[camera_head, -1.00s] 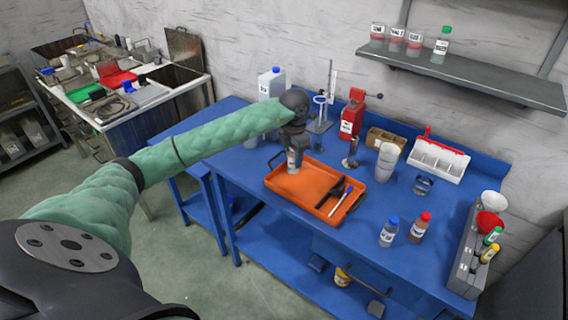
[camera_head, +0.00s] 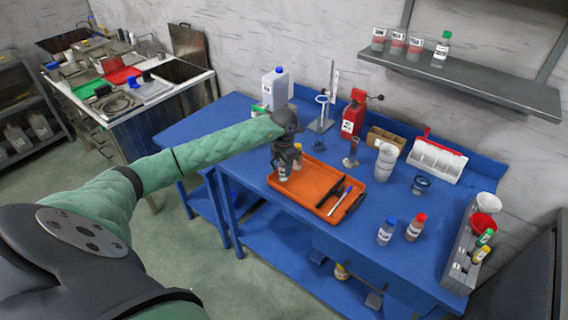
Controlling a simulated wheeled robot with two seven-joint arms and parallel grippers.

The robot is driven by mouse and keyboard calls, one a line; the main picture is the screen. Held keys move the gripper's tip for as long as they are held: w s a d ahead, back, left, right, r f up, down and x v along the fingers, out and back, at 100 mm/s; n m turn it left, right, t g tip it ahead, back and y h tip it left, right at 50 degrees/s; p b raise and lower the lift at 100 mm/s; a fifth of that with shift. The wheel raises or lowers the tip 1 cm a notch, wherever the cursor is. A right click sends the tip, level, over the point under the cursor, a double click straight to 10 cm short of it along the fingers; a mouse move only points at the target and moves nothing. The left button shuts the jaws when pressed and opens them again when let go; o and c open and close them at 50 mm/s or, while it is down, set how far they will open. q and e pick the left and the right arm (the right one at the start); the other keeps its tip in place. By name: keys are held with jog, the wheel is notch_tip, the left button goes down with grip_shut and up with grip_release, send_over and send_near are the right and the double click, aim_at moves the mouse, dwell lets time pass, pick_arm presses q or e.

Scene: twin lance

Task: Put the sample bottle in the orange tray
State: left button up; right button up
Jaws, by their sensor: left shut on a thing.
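The orange tray (camera_head: 300,201) lies on the blue table, with a black-headed tool and a white-and-blue stick in its right part. My left gripper (camera_head: 288,170) is over the left end of the tray, pointing down. It is shut on a small pale bottle (camera_head: 284,177), mostly hidden by the fingers; I take it for the sample bottle. The bottle's base is low, at or just above the tray floor; I cannot tell whether it touches. My right gripper is not in view.
The table between tray and front bottles is clear.

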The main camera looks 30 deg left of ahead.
pick_arm(q)
jog(key=shift+f, duration=0.15)
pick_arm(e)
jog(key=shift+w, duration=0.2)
pick_arm(q)
jog(key=o, duration=1)
jog(key=shift+o, duration=0.2)
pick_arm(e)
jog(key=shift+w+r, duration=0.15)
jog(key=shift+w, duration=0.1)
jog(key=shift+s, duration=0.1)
pick_arm(q)
jog(key=shift+r, duration=0.3)
jog(key=shift+r+b, duration=0.9)
notch_tip(320, 180, up, 8)
jog(key=b, duration=0.3)
jog(key=shift+r+b, duration=0.15)
jog(key=shift+b, duration=0.2)
jog(key=shift+r, duration=0.8)
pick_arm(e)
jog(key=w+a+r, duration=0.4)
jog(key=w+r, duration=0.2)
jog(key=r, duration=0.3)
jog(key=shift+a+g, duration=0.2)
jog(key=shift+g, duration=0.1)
